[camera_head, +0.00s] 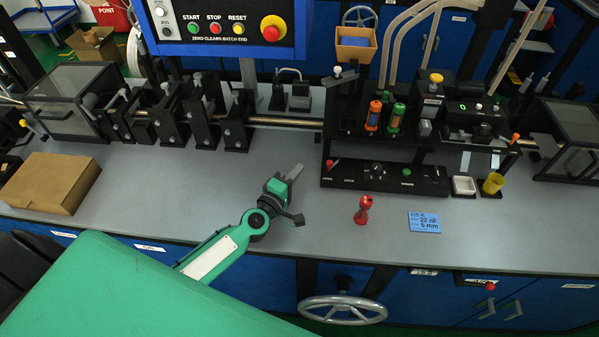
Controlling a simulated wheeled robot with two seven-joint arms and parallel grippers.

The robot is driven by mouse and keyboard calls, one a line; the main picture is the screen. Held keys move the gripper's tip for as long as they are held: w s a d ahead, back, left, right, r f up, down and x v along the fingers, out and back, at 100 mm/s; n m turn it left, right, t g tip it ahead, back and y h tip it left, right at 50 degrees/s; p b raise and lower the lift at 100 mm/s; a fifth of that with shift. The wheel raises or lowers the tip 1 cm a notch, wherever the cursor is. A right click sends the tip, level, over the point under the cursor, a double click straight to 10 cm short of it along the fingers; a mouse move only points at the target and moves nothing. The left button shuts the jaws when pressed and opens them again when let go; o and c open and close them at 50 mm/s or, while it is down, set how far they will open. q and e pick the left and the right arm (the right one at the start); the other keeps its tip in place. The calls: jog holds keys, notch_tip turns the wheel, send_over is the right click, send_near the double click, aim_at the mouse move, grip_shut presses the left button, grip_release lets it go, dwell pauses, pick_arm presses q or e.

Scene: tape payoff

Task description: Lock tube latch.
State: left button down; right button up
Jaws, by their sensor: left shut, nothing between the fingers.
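My left gripper (296,172) is shut and empty above the grey bench, to the left of the black machine. The black machine (385,180) stands on the bench at centre right. An orange tube (373,116) and a green tube (396,118) stand upright side by side on it. A grey lever (340,77) sits at its upper left, slightly tilted. I cannot tell for sure which part is the tube latch, or whether it is locked. My gripper is apart from the tubes and the lever. My right gripper is not in view.
A red spool-shaped piece (363,208) and a blue card (424,222) marked 22 nF 5 mm lie on the bench (180,190). A white dish (464,186) and yellow cup (493,184) stand at right. A cardboard box (49,183) is at left. Black clamps line the back left.

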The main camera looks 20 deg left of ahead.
pick_arm(q)
jog(key=w, duration=0.5)
jog(key=w+d, duration=0.1)
jog(key=w, duration=0.1)
jog(key=shift+w+d+r, duration=0.1)
jog(key=shift+w+r, duration=0.05)
jog(key=shift+w, duration=0.05)
jog(key=d, duration=0.1)
jog(key=s+d, duration=0.1)
jog(key=shift+s+d+p, duration=0.1)
jog(key=shift+d+p, duration=0.25)
jog(key=shift+d, duration=0.05)
jog(key=shift+s+d, duration=0.25)
jog(key=shift+d, duration=0.15)
jog(key=shift+f, duration=0.2)
